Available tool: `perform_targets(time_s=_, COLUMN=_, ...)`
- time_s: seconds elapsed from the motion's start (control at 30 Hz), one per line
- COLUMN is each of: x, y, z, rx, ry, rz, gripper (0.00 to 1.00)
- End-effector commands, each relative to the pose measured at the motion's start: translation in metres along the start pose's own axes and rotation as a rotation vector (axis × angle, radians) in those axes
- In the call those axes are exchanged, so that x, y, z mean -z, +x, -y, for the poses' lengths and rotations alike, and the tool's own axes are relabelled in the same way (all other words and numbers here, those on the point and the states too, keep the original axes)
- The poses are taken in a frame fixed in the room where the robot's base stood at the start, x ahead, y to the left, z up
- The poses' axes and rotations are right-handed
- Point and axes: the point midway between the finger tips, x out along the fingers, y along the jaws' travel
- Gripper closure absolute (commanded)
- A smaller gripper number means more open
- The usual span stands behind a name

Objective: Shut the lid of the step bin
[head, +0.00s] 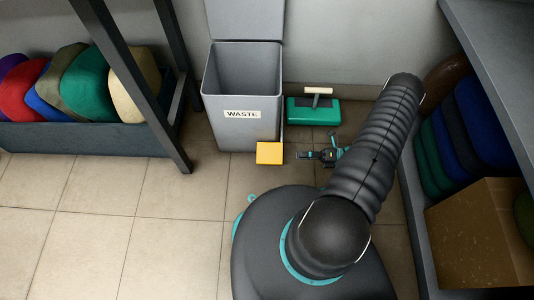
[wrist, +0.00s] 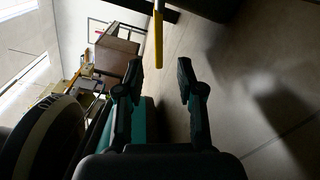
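The step bin (head: 222,118) is a grey box with a "WASTE" label, standing against the back wall in the head view. Its lid (head: 245,18) is up, leaning near the wall, and the bin's mouth is open. A yellow pedal (head: 270,153) sticks out low at the bin's front right. My gripper (head: 303,155) is low near the floor, just right of the pedal. In the wrist view my gripper (wrist: 159,66) is open and empty. The pedal shows edge-on as a yellow bar (wrist: 158,35) ahead of the fingertips, in line with the gap, apparently apart from them.
A green case with a pale handle (head: 314,112) stands right of the bin. A dark shelf (head: 85,139) with coloured bags is at left. Another shelf (head: 410,222) with bags and a cardboard box (head: 480,235) is at right. Tiled floor is clear at front left.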

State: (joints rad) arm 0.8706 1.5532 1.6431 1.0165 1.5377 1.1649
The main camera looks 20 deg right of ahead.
Motion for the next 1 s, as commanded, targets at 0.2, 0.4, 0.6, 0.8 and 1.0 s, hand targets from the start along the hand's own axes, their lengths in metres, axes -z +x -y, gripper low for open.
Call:
perform_targets(time_s=0.2, x=0.000, y=0.015, z=-0.002, rx=-0.007, ry=0.032, rz=-0.001, gripper=0.62)
perform_targets(time_s=0.4, x=0.000, y=0.050, z=-0.003, rx=-0.008, ry=0.032, rz=-0.003, gripper=0.62)
perform_targets(time_s=0.6, x=0.001, y=0.088, z=-0.003, rx=-0.007, ry=0.031, rz=-0.004, gripper=0.62)
perform_targets(time_s=0.8, x=0.001, y=0.119, z=-0.002, rx=-0.006, ry=0.029, rz=-0.003, gripper=0.62)
perform_targets(time_s=1.0, x=0.000, y=0.135, z=-0.002, rx=-0.005, ry=0.028, rz=-0.001, gripper=0.62)
